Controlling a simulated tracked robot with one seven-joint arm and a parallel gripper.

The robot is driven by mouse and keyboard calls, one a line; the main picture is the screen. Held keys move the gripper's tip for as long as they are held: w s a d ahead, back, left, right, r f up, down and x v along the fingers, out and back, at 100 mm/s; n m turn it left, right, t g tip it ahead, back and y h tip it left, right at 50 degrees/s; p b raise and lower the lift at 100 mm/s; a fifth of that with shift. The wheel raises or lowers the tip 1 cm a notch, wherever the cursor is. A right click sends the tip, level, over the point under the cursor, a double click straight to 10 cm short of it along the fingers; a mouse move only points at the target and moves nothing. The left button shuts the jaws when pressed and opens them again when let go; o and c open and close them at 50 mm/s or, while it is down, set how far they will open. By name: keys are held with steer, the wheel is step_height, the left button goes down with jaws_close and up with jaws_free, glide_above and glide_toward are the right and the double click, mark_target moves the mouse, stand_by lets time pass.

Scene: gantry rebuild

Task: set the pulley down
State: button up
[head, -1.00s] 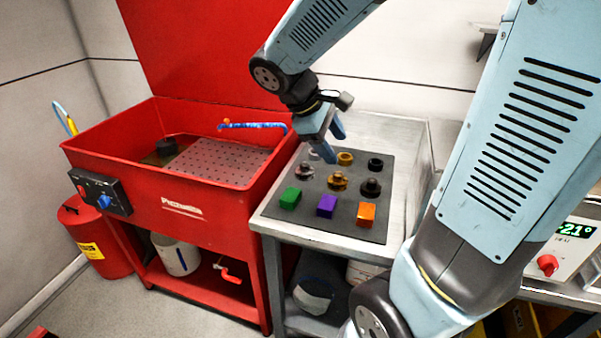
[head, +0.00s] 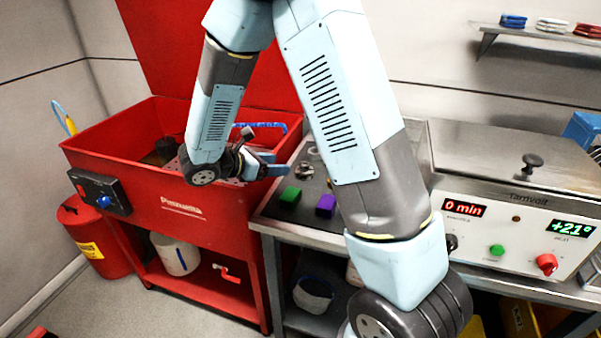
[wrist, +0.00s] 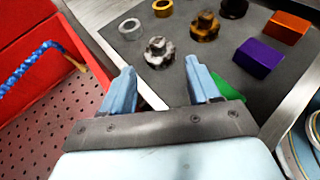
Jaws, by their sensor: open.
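A silver-grey stepped part that looks like a pulley (wrist: 158,52) stands upright on the dark mat (wrist: 232,72); it also shows in the head view (head: 304,171). A bronze one (wrist: 204,26) and a black one (wrist: 235,7) stand beside it in the wrist view. I cannot tell which one the task means. My gripper (wrist: 160,84) is open, with nothing between its blue fingers. It hangs near the mat's left edge, beside the red basin, with the silver part beyond its fingertips. In the head view my gripper (head: 274,164) points right toward the mat.
A silver ring (wrist: 130,27) and a brass ring (wrist: 162,8) lie behind the stepped parts. Green (head: 289,197), purple (head: 326,205) and orange (wrist: 286,27) blocks are on the mat. The red basin (head: 130,178) with a raised rim is at the left, its blue hose (wrist: 28,66) close by.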

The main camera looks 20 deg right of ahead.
mark_target(308, 165)
steer(key=shift+w+d+f, duration=0.1)
steer(key=shift+w+f, duration=0.05)
steer(key=shift+f, duration=0.1)
steer(key=x, duration=1.3)
steer(key=shift+w+d, duration=0.15)
steer(key=shift+w, duration=0.1)
steer(key=shift+s, duration=0.1)
jaws_close()
